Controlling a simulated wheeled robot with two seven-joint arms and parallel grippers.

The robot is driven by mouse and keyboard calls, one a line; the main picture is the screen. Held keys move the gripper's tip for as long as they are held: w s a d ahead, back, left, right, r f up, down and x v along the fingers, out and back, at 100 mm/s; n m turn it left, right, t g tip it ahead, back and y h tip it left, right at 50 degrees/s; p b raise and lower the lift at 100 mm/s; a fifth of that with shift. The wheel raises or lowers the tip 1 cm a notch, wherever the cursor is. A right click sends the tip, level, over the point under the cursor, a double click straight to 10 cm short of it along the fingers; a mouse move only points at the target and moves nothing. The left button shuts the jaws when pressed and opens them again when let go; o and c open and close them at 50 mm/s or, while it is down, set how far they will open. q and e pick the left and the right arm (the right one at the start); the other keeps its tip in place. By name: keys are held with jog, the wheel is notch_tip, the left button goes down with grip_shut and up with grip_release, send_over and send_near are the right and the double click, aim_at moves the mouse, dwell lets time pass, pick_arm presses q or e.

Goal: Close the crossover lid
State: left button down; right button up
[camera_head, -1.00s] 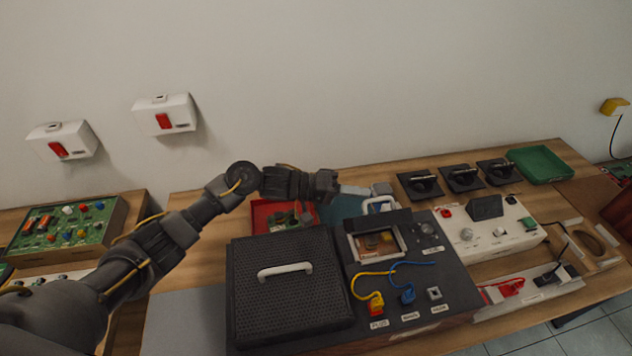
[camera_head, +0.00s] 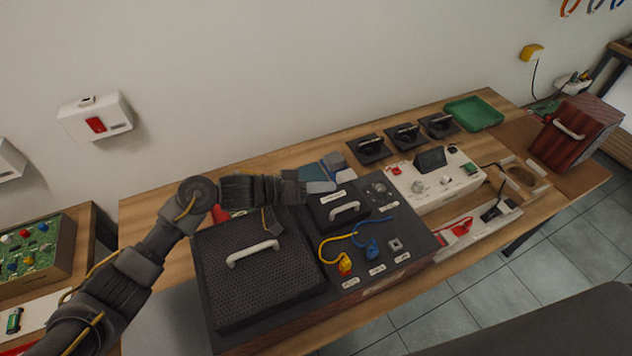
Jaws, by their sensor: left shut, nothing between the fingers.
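The crossover lid (camera_head: 338,206) is a small black flap with a white handle (camera_head: 345,211) on the dark speaker box (camera_head: 377,284). It now lies down over the window, and it looks flat or nearly flat. My left gripper (camera_head: 330,187) is shut and empty, at the lid's back edge; I cannot tell if it touches the lid. My right gripper is not in view. The blue and yellow wires (camera_head: 362,236) with their plugs lie in front of the lid.
A large black grille (camera_head: 260,275) with a white handle covers the box's left part. A white instrument box (camera_head: 432,182) stands to the right. Behind are several black parts (camera_head: 408,133) and a green tray (camera_head: 473,113). A wooden cabinet (camera_head: 577,133) stands at far right.

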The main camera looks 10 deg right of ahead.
pick_arm(q)
jog(key=shift+r, duration=0.1)
dwell(0.4)
jog(key=a+r+p, duration=0.1)
jog(key=a+r, duration=0.5)
jog(key=a, duration=0.3)
jog(key=shift+s+a+r, duration=0.15)
jog(key=shift+s+a, duration=0.15)
jog(key=shift+s, duration=0.1)
